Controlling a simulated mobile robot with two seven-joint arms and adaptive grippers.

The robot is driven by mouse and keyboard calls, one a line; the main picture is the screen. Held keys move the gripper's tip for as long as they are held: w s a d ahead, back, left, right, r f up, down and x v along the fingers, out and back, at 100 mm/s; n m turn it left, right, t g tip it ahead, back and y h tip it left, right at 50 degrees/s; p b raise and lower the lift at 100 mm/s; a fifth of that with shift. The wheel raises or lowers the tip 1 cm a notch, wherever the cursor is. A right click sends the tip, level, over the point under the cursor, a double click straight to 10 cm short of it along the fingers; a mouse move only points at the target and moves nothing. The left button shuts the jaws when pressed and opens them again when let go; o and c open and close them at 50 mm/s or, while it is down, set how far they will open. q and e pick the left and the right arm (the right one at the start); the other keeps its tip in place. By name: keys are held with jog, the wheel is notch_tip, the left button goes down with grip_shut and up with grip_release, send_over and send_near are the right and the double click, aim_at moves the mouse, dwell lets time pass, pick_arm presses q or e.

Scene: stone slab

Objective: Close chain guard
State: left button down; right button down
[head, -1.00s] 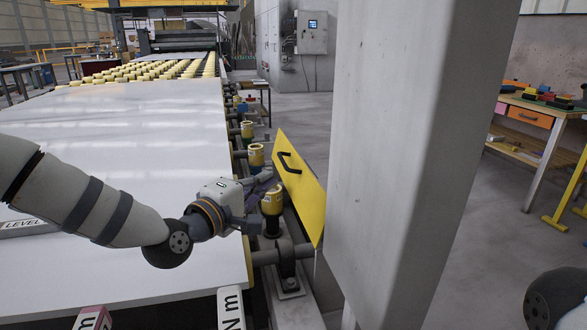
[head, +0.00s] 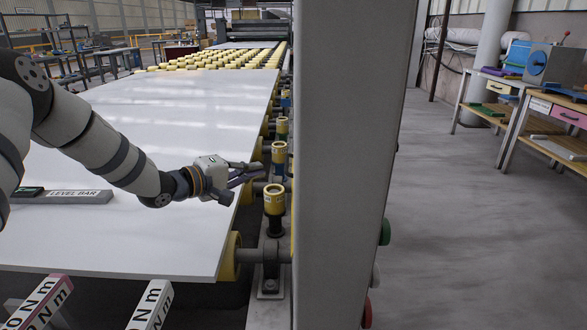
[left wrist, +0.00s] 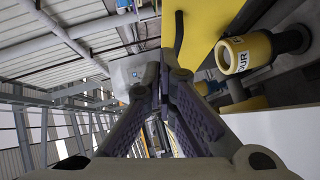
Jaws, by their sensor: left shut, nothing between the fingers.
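The yellow chain guard panel shows in the left wrist view (left wrist: 208,22), near and beyond the fingers at the top. A dark bar by the fingertips there may be its handle, but I cannot tell. In the head view the panel is almost wholly hidden behind a grey column. My left gripper (head: 258,172) is shut and empty, over the right edge of the slab beside the yellow rollers; its fingers converge in the left wrist view (left wrist: 165,75). I cannot tell whether it touches the panel. My right gripper is not in view.
A grey column (head: 345,160) stands close to the right of my left gripper. Yellow-topped posts (head: 274,198) line the edge of the white slab (head: 130,240). A level bar (head: 78,196) lies on the slab. Workbenches (head: 545,115) stand right, with clear floor (head: 450,220) before them.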

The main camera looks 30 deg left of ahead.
aim_at(290, 175)
pick_arm(q)
jog(key=w+d+f, duration=0.2)
jog(key=w+d, duration=0.3)
jog(key=w, duration=0.2)
jog(key=shift+w+d, duration=0.35)
jog(key=shift+w, duration=0.05)
jog(key=shift+f, duration=0.15)
